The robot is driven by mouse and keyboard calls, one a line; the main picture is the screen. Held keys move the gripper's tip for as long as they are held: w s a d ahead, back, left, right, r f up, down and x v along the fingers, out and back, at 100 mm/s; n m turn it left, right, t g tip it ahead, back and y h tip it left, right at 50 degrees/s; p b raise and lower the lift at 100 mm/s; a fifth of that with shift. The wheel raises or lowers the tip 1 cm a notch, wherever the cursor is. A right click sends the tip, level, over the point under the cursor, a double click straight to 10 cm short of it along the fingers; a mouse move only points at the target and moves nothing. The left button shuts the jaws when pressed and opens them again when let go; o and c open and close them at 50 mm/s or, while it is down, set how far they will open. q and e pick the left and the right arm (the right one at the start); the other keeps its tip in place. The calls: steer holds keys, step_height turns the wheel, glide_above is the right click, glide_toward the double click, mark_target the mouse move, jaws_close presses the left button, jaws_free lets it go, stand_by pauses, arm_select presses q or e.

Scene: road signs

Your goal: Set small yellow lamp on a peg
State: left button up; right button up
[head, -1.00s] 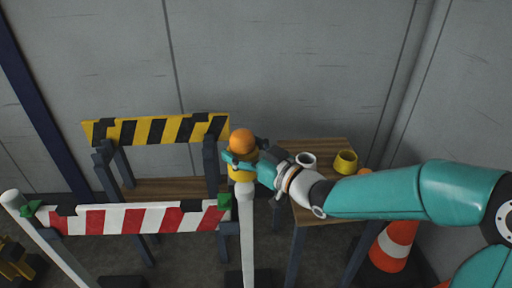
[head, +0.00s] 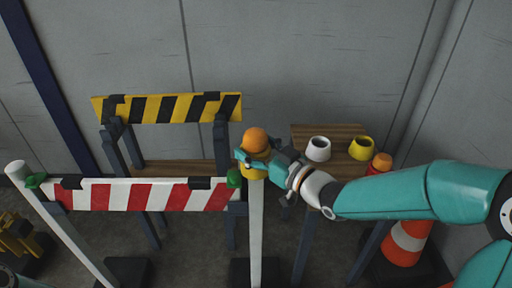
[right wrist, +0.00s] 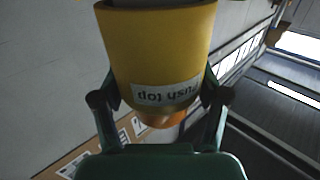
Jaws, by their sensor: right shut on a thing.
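The small yellow lamp, with an orange dome (head: 255,141) and a yellow body (head: 252,172), is in my right gripper (head: 254,159). In the right wrist view its yellow body (right wrist: 160,45) is between the fingers, with a white label and some orange below it. The lamp is right over the top of a white post (head: 256,215), and its lower edge hides the post's top. I cannot tell whether the post's end is inside the lamp. Another white post (head: 60,222) stands bare at the left. My left gripper is not in view.
A red-white barrier board (head: 135,196) with green end clips runs between the posts. A yellow-black barrier (head: 170,108) stands behind. A wooden table (head: 330,131) holds a white cup (head: 318,149), a yellow cup (head: 361,148) and a red, orange-topped lamp (head: 379,165). A traffic cone (head: 407,243) stands at right.

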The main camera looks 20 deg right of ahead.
steer(key=shift+f+b, duration=0.25)
steer(key=shift+b, duration=0.1)
stand_by(0.6)
steer(key=o, duration=1.4)
steer(key=shift+s, duration=0.15)
steer(key=v, duration=1.1)
steer(key=shift+s+d, duration=0.2)
steer(key=shift+s, duration=0.15)
